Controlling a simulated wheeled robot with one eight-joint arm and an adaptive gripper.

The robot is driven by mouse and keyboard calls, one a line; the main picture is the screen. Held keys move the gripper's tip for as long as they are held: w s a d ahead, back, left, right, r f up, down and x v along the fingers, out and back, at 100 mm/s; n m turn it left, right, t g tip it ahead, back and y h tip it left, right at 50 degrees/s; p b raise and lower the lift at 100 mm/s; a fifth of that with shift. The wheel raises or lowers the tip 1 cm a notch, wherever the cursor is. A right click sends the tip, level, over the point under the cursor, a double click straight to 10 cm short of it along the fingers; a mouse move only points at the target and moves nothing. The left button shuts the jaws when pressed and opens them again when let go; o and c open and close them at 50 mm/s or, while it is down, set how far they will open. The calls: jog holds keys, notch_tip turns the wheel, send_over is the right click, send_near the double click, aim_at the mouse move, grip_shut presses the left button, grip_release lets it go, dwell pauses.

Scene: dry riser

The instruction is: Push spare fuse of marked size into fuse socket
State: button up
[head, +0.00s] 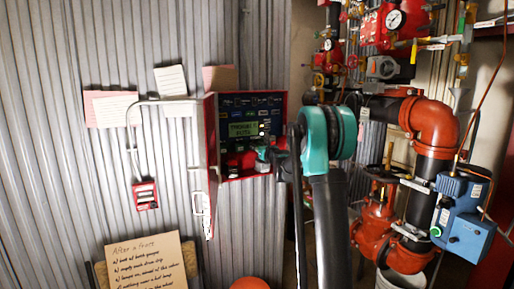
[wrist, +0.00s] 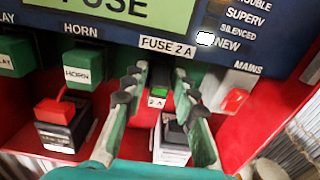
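The red alarm panel (head: 245,135) hangs open on the corrugated wall. In the wrist view, the label "FUSE 2 A" (wrist: 167,46) sits above a dark slot area. Below it a small part with a green top and a "2 A" tag (wrist: 157,102) lies between my fingers. I cannot tell whether this is a loose fuse or one seated in the socket. My gripper (wrist: 147,76) reaches up to the panel, fingers apart; a gap shows left of the tagged part. My gripper (head: 264,153) is small at the panel in the head view.
A green horn block (wrist: 82,68) and a black-and-white block with a red top (wrist: 60,122) stand to the left. A red mains switch (wrist: 234,100) is close on the right. Another black-topped white block (wrist: 172,142) is below. Red pipework (head: 430,125) stands right of my arm.

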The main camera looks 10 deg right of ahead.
aim_at(258, 145)
jog(key=shift+o, duration=0.5)
jog(key=v, duration=1.2)
jog(key=shift+w+a+r+n, duration=0.1)
jog(key=shift+w+a+n, duration=0.05)
jog(key=shift+w+n, duration=0.2)
jog(key=c, duration=0.4)
jog(key=shift+w+r+n, duration=0.15)
jog(key=shift+w+n, duration=0.2)
jog(key=shift+w, duration=0.05)
grip_shut()
jog(key=shift+x, duration=3)
